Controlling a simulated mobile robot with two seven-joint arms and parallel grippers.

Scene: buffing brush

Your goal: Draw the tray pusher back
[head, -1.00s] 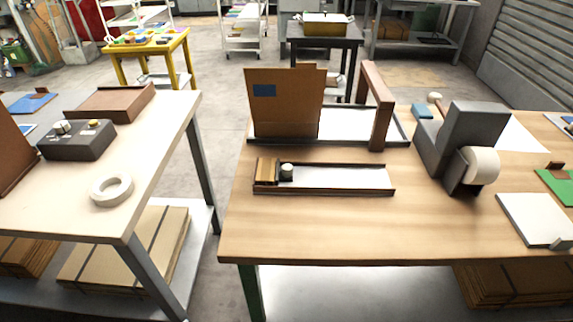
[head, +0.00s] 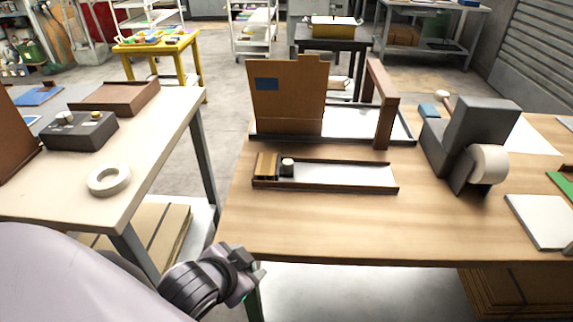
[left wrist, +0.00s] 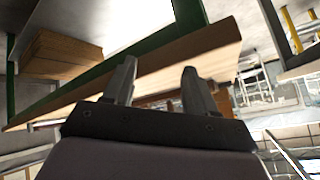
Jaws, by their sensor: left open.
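A shallow tray (head: 345,177) with dark brown edges and a pale floor lies near the left part of the wooden table. At its left end is a wooden block (head: 266,165), which looks like the pusher, with a dark knob with a light top (head: 287,167) beside it. My left gripper (head: 257,272) is below and in front of the table's front left corner, apart from the tray. In the left wrist view its two fingers (left wrist: 157,85) are spread and empty, facing the table edge. My right gripper is not in view.
A brown upright panel and frame (head: 290,98) stand behind the tray. A grey tape dispenser (head: 470,140) stands to the right. A second table (head: 150,150) at left holds a white tape roll (head: 109,179) and a dark control box (head: 79,134). The table's front middle (head: 330,225) is clear.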

